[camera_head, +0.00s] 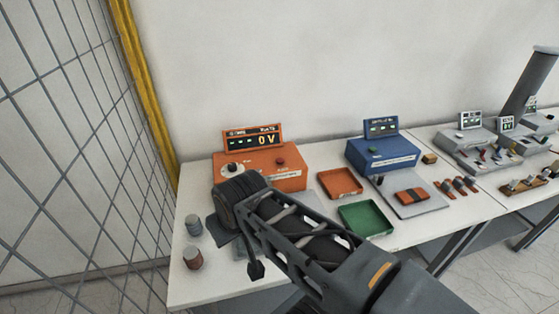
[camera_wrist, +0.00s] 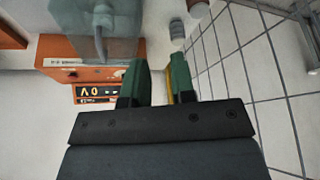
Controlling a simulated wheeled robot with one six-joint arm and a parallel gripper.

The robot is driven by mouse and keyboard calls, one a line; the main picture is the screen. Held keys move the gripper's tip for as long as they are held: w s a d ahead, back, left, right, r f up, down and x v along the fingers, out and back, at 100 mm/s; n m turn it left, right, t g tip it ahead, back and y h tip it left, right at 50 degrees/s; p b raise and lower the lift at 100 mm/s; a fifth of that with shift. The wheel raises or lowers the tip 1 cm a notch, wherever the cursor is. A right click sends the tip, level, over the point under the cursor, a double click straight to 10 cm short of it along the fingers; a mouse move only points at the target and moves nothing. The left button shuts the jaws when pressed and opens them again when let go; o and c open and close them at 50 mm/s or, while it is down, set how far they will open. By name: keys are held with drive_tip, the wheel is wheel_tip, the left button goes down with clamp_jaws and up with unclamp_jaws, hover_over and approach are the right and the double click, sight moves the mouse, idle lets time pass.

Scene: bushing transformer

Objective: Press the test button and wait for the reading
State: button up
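An orange tester (camera_head: 262,180) stands at the left of the table in the head view. Its upright display (camera_head: 255,138) reads 0 V. A red button (camera_head: 280,162) and a white dial (camera_head: 233,170) are on its top. I cannot read which button is marked test. My gripper (camera_wrist: 158,66) shows two green fingers standing apart with nothing visible between them. In the wrist view the tester (camera_wrist: 85,52) and its display (camera_wrist: 94,93) appear upside down to the left of the fingers. In the head view my wrist hides the fingertips and covers the tester's lower left.
A blue device (camera_head: 383,155) with a screen stands to the right. Two small cylinders (camera_head: 193,258) (camera_head: 193,225) stand at the left edge. A mesh fence (camera_head: 75,150) borders the left side.

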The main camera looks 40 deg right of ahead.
clamp_jaws()
idle(1.1)
